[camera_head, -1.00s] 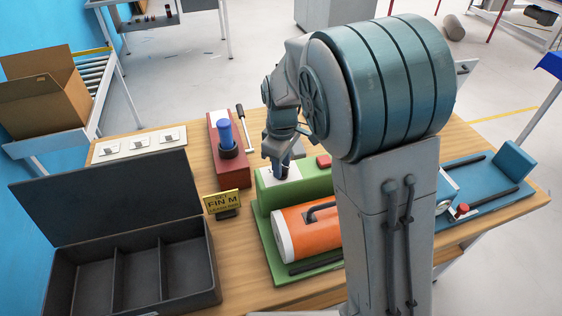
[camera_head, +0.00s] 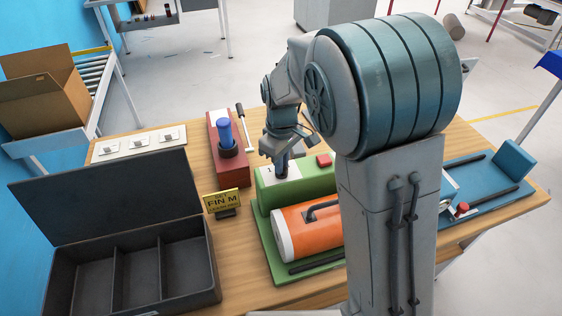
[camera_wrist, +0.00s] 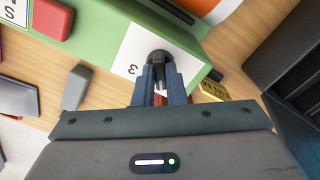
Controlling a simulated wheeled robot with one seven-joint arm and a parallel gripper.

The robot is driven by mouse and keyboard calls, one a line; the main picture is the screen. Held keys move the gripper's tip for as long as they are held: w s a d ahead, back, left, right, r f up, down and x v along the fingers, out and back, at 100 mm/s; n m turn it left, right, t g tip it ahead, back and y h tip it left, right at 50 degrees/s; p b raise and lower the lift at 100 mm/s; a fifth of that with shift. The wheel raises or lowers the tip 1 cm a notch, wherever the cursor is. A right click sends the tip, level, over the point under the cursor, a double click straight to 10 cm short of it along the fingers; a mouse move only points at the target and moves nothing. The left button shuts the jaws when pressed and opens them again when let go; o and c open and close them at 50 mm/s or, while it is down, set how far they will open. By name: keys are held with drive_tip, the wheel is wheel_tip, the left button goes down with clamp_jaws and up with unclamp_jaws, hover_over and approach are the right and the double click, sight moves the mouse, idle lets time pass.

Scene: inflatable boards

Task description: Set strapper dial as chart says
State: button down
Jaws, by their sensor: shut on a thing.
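The green strapper (camera_head: 302,182) stands on the wooden table, with a white dial plate (camera_head: 265,171) on its top left. In the wrist view the white dial plate (camera_wrist: 139,62) carries a "3" and a black dial knob (camera_wrist: 160,56). My gripper (camera_wrist: 160,75) is shut on the knob from above; its blue fingers hide part of it. The knob's pointer direction cannot be read. In the head view my gripper (camera_head: 282,165) covers the knob. A yellow sign (camera_head: 222,202) left of the strapper reads "FIN M", with smaller lines too small to read.
A red button (camera_head: 324,160) sits right of the dial plate. An orange cylinder (camera_head: 308,229) lies in front on the green base. A red block with a blue-topped post (camera_head: 226,134) stands behind left. An open dark case (camera_head: 130,240) fills the front left.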

drive_tip(key=m, duration=0.6)
drive_tip(key=shift+m, duration=0.4)
idle(0.4)
drive_tip(key=c, duration=1.5)
unclamp_jaws()
drive_tip(key=shift+r, duration=0.15)
wheel_tip(320, 180, up, 14)
drive_tip(key=shift+f+b, duration=0.2)
drive_tip(key=shift+b, duration=0.35)
